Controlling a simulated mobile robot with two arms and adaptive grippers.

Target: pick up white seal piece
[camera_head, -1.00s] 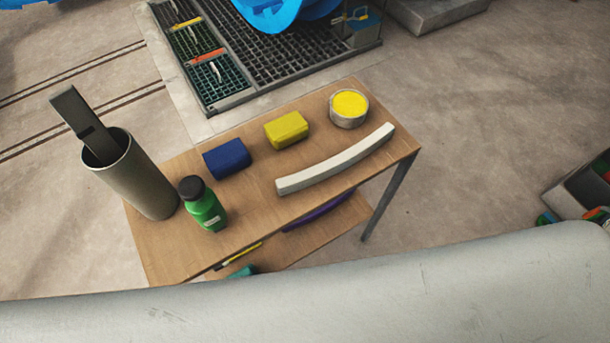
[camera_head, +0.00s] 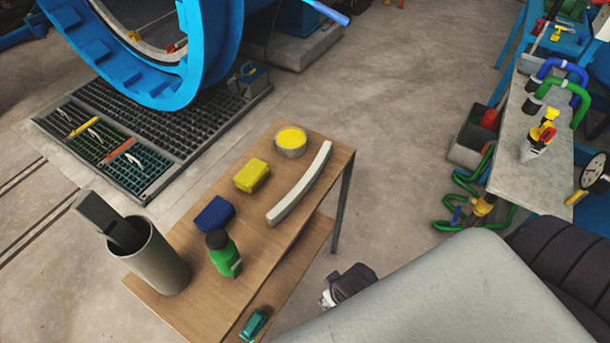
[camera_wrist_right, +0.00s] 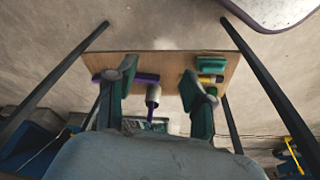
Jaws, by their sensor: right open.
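The white seal piece (camera_head: 300,185) is a long, slightly curved off-white strip. It lies along the right edge of the wooden table (camera_head: 265,235) in the head view, with nothing touching it. It cannot be made out in the right wrist view. My right gripper (camera_wrist_right: 160,85) is open in the right wrist view, with nothing clearly held. Its fingers point toward a wooden board (camera_wrist_right: 222,62) with a purple tool and green items. A dark part with a pale tip beside the table in the head view may be my right wrist. My left gripper is not in view.
On the table stand a yellow tin (camera_head: 290,141), a yellow block (camera_head: 251,176), a blue block (camera_head: 215,213), a green bottle (camera_head: 223,254) and a grey cylinder (camera_head: 150,258). A lower shelf sits underneath. A grey bench (camera_head: 530,160) is at the right. Floor between is mostly clear.

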